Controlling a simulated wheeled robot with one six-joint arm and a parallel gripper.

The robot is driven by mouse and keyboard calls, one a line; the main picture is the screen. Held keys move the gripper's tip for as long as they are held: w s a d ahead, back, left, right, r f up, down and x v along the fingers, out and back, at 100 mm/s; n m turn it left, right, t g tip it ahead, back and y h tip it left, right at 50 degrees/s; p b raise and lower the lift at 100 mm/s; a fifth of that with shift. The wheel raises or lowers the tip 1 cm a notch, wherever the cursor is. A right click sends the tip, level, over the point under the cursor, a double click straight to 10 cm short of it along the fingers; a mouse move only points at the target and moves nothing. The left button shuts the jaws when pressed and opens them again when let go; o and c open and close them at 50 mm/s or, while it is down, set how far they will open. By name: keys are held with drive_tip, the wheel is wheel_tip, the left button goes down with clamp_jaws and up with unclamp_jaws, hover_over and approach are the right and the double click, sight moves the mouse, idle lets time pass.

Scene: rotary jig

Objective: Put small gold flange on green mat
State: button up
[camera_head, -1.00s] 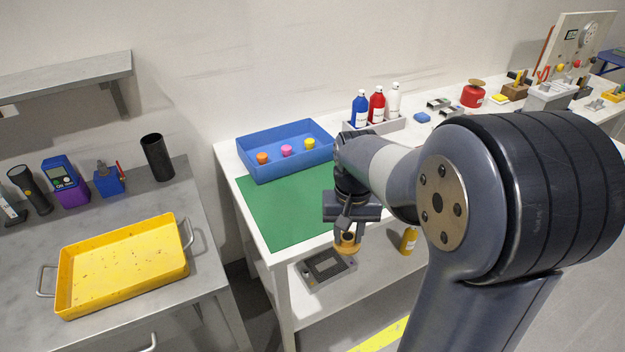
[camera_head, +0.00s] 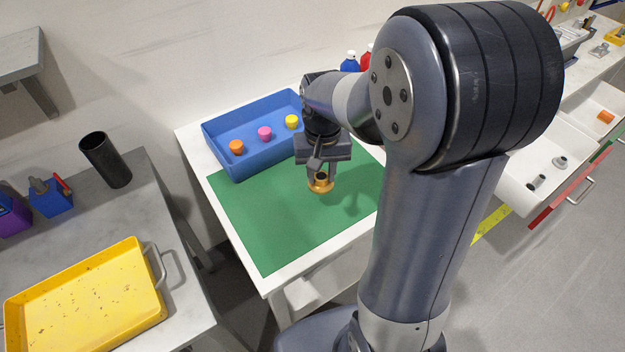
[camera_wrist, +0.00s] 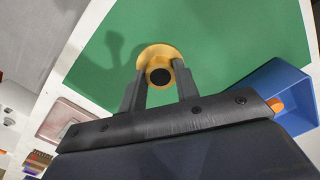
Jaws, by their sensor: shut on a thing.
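The small gold flange (camera_head: 320,185) is held in my gripper (camera_head: 318,172), with its round base facing down. In the wrist view, the flange (camera_wrist: 160,55) sits between the two fingertips of my gripper (camera_wrist: 160,78), which is shut on it. The green mat (camera_head: 265,225) lies flat on the white table, and it fills much of the wrist view (camera_wrist: 230,45). The flange is over the mat in both views. A shadow falls on the mat beside it, and the flange appears to be above the surface. I cannot tell the exact gap.
A blue tray (camera_head: 222,158) with orange, pink and yellow pieces stands behind the mat. A yellow tray (camera_head: 85,295) and a black cup (camera_head: 105,160) are on the grey bench at left. Open drawers (camera_head: 530,175) show at right. The mat's front left is clear.

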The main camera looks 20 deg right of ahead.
sight(321, 176)
drive_tip(key=shift+f, duration=3.45)
drive_tip(key=shift+f, duration=0.2)
drive_tip(key=o, duration=1.1)
drive_tip(key=shift+r, duration=0.1)
wheel_tip(321, 176, up, 12)
drive_tip(key=shift+r, duration=0.15)
